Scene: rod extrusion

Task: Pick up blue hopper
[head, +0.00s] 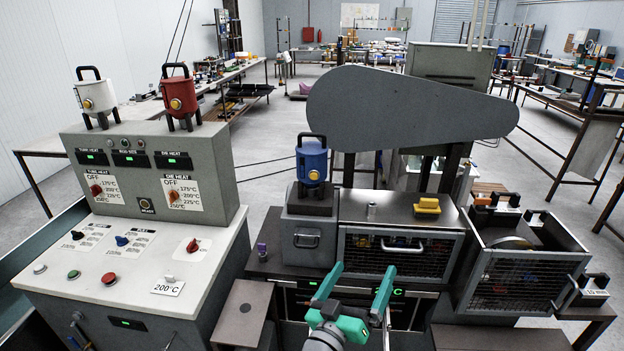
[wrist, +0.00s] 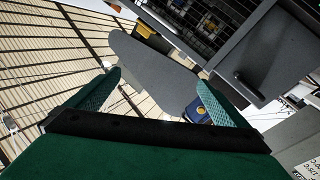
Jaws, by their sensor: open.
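The blue hopper (head: 311,160) has a black handle on top and a yellow round mark on its front. It stands upright on the grey block of the machine, at the middle of the head view. My gripper (head: 358,280) is open and empty, in front of and below the hopper, a little to its right. In the wrist view a small blue part with a yellow mark, apparently the hopper (wrist: 198,109), shows beside the right finger, which hides some of it. Both fingers of my gripper (wrist: 160,92) are spread apart and touch nothing that I can see.
A white hopper (head: 95,97) and a red hopper (head: 180,96) stand on the control panel (head: 125,205) at left. A yellow-handled lid (head: 427,207) lies right of the blue hopper. A mesh cage (head: 520,272) stands open at right. A large grey cover (head: 410,105) rises behind.

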